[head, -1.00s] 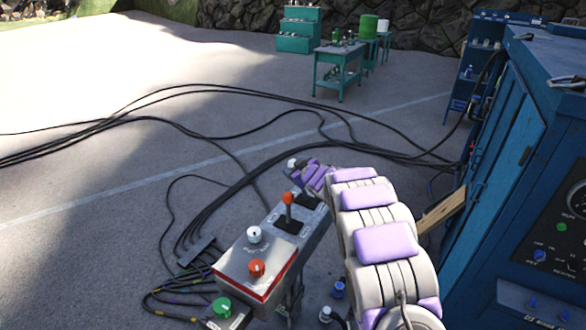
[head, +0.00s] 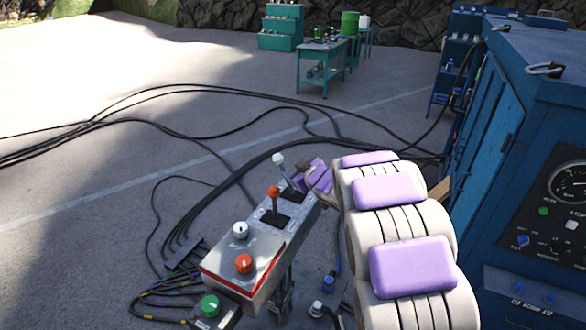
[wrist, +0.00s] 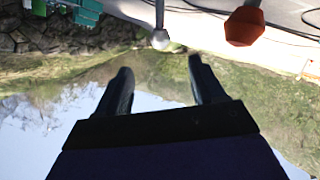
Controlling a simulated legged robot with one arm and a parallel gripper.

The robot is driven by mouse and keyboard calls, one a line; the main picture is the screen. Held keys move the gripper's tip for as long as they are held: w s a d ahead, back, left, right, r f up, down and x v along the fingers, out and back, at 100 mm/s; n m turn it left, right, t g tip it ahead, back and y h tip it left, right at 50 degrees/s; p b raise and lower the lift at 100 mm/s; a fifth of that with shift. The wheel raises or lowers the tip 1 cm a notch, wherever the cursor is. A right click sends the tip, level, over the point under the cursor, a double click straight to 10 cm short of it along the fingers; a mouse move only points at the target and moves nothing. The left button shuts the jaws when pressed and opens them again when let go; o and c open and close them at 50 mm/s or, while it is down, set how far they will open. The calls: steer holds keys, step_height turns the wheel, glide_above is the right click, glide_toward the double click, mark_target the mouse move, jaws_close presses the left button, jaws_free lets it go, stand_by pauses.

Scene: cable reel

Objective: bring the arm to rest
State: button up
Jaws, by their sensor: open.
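My arm, with white links and purple pads, reaches forward on the right of the head view. Its far end lies just behind and right of the control console (head: 262,262), mostly hidden by my own links. In the wrist view my gripper (wrist: 160,75) shows two dark fingers, spread apart with nothing between them. The wrist picture is upside down. A white-knobbed lever (wrist: 160,38) stands beyond the fingers, and an orange knob (wrist: 243,26) is to its right. In the head view the white-knobbed lever (head: 278,159) and the orange-knobbed lever (head: 273,191) stand on the console.
A blue cabinet (head: 545,130) stands close on the right. Black cables (head: 180,130) cross the floor. A green workbench (head: 322,65) stands far back.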

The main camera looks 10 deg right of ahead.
steer(key=shift+s, duration=0.15)
steer(key=shift+d, duration=0.1)
steer(key=s+d+f+m+g+h+b, duration=0.3)
steer(key=s+d+f+h+b, duration=0.15)
steer(key=s, duration=0.55)
steer(key=s+d+f+m+g+h+b, duration=0.35)
steer(key=s+d+b, duration=0.2)
steer(key=s, duration=0.55)
steer(key=s+a+f+g+y+b, duration=0.1)
steer(key=s+a+f+g+b, duration=0.2)
steer(key=s, duration=0.8)
steer(key=s+a+f+m+g+y+b, duration=0.1)
steer(key=s+f, duration=0.4)
steer(key=s, duration=0.7)
steer(key=s+a+f+m+g+y+b, duration=0.1)
steer(key=s+a+f+g+b, duration=0.3)
steer(key=s, duration=0.8)
steer(key=shift+a+g+y+b, duration=0.3)
steer(key=shift+a+g+b, duration=0.05)
steer(key=shift+a+b, duration=0.5)
